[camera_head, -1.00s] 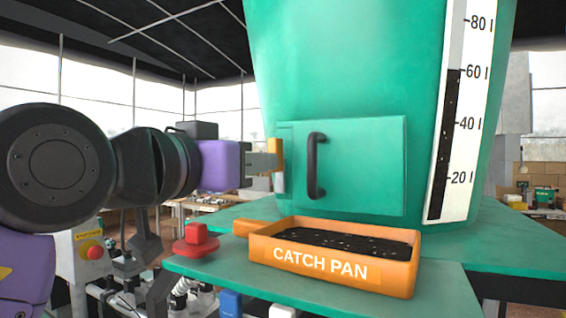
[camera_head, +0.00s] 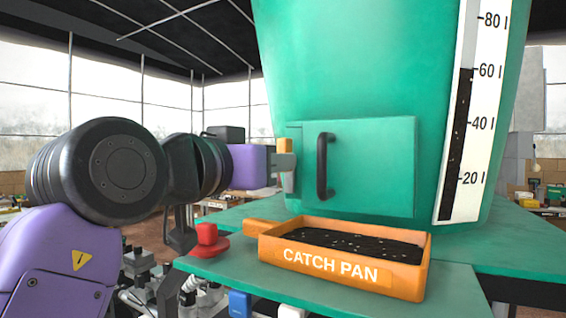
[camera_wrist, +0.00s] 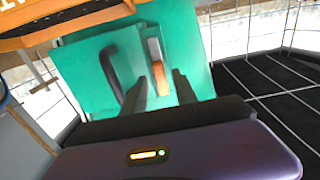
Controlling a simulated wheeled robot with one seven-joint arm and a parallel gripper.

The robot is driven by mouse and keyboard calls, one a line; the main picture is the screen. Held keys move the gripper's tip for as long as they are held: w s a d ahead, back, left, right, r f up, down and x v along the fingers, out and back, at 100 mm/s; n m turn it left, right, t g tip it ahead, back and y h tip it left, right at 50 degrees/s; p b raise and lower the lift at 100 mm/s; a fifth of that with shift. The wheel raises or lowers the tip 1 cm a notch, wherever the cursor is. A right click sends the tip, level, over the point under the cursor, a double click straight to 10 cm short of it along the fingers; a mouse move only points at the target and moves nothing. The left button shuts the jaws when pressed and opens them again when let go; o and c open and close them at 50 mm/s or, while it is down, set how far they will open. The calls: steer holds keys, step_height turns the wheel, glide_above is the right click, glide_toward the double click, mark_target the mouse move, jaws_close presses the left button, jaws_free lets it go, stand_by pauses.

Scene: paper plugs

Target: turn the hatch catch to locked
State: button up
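The hatch (camera_head: 360,168) is a flat green door with a black handle (camera_head: 325,166), closed against the green hopper. The catch (camera_head: 285,146) sits at the hatch's left edge, upright, with its orange-yellow end up and a pale part below. In the wrist view the catch (camera_wrist: 158,72) shows its orange end towards my fingers. My gripper (camera_head: 284,164) is at the catch from the left and hides part of its middle. In the wrist view my gripper (camera_wrist: 160,84) has its fingers apart, one on each side of the orange end. Contact cannot be told.
An orange catch pan (camera_head: 345,268) with dark contents stands on the green shelf (camera_head: 215,266) below the hatch. A red knob-like part (camera_head: 207,238) is at the shelf's left. A level scale (camera_head: 470,120) runs up the hopper's right. Open air lies in front of the hatch.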

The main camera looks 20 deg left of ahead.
steer(key=shift+w+d+p, duration=0.1)
steer(key=shift+w+p, duration=0.3)
steer(key=shift+w, duration=0.8)
steer(key=shift+c, duration=0.4)
jaws_close()
